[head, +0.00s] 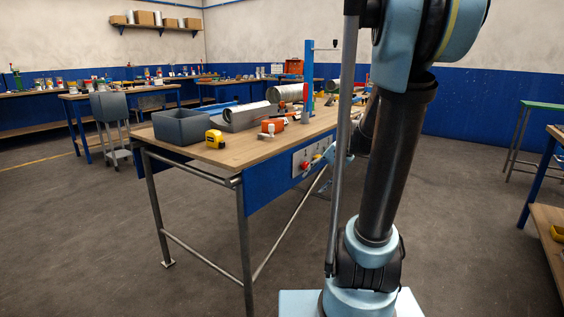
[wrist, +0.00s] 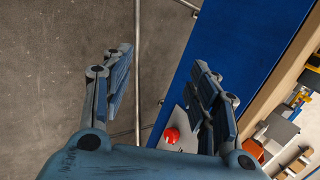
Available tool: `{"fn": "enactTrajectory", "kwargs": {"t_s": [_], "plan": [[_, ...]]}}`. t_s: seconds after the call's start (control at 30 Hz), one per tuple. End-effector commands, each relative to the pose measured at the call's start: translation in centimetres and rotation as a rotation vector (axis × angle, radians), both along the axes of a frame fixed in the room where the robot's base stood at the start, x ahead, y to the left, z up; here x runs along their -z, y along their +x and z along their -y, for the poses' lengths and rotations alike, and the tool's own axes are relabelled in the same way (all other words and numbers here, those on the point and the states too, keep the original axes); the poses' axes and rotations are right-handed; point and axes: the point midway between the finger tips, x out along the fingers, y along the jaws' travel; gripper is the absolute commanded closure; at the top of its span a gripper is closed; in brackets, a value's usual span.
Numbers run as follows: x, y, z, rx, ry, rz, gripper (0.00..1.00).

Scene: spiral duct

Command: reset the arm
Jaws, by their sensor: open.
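My gripper (wrist: 160,70) is open and empty in the wrist view, its two fingers spread wide apart. Nothing lies between the fingertips but the view of the floor and the blue front panel (wrist: 225,45) of the workbench. A red button (wrist: 171,135) on a pale control plate shows near the right finger; how far it is from the finger I cannot tell. In the head view my arm stands at the right of the workbench (head: 240,150) and hides part of it. My gripper is mostly hidden there behind the arm and a grey pole.
On the bench are a grey bin (head: 181,127), a yellow tape measure (head: 215,139), an orange tool (head: 273,126) and a metal duct (head: 285,93). A blue upright post (head: 309,75) stands on it. Open floor (head: 80,245) lies at left. A green-topped table (head: 543,106) stands at right.

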Motion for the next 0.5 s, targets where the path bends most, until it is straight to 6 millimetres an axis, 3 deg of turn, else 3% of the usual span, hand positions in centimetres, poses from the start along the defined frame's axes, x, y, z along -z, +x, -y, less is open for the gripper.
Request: {"fn": "enactTrajectory", "kwargs": {"t_s": [0.1, 0.5], "plan": [[0.5, -3.1, 0.0, -0.051, -0.079, 0.006, 0.46], [3.3, -12.1, 1.8, -0.228, -0.346, 0.03, 0.46]]}}
